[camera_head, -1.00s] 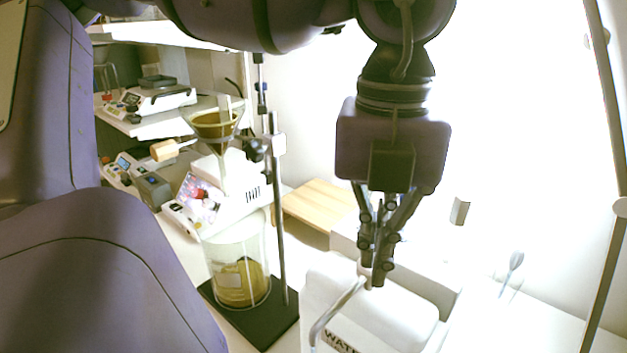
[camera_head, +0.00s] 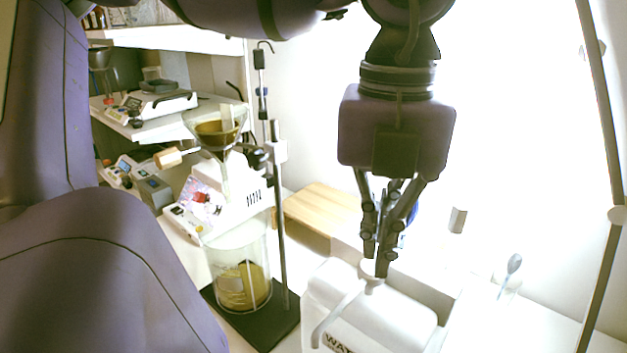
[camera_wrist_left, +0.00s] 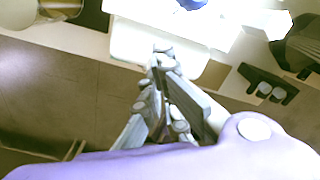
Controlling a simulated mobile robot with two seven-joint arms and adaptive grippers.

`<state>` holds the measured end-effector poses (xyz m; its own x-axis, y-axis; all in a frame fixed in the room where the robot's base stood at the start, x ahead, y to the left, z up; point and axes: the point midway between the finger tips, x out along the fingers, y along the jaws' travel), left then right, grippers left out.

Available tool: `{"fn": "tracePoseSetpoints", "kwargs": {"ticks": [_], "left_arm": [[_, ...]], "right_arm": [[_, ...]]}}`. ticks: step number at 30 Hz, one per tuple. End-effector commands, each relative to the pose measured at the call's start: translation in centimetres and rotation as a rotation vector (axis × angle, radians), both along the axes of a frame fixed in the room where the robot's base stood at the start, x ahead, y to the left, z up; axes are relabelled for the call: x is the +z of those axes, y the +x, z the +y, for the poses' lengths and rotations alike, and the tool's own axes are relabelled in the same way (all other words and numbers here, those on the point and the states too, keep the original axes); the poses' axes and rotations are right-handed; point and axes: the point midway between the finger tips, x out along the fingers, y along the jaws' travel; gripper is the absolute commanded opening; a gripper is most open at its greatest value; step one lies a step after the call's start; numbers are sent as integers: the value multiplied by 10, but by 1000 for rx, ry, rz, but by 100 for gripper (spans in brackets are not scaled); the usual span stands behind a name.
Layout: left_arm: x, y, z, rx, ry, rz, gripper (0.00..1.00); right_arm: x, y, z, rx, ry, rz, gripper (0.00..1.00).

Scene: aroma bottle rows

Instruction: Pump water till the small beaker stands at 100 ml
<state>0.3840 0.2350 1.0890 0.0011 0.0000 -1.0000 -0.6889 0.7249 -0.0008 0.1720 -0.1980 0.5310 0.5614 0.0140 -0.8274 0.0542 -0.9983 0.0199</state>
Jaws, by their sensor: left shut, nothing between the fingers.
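A white bottle (camera_head: 375,315) with dark lettering starting "WAT" stands at the lower middle of the head view. Its pump head (camera_head: 370,272) is on top, with a pale curved spout (camera_head: 335,316) reaching down to the left. My left gripper (camera_head: 382,268) points down with its fingers together and empty. Its tips are right at the pump head; whether they touch it I cannot tell. In the left wrist view the fingers (camera_wrist_left: 163,54) lie in front of the white bottle (camera_wrist_left: 150,42). I cannot make out the small beaker or its water level.
To the left, a large glass beaker (camera_head: 255,292) with yellow-brown contents stands on a dark stand base (camera_head: 272,326), below a funnel (camera_head: 218,128). A spoon (camera_head: 514,264) stands in a clear vessel at right. Lab devices fill the left shelves.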

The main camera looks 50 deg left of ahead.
Motion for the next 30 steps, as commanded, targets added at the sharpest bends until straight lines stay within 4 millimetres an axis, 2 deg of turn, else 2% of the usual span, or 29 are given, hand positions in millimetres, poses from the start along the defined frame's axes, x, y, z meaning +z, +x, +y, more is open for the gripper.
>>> {"fn": "tracePoseSetpoints", "kwargs": {"ticks": [19, 30], "left_arm": [[2, 0, 0, 0, 1, 1, 0], [37, 0, 1, 1, 1, -1, 0]], "right_arm": [[2, 1, 0, 0, 0, -1, 40], [22, 9, 0, 0, 0, -21, 40]]}}
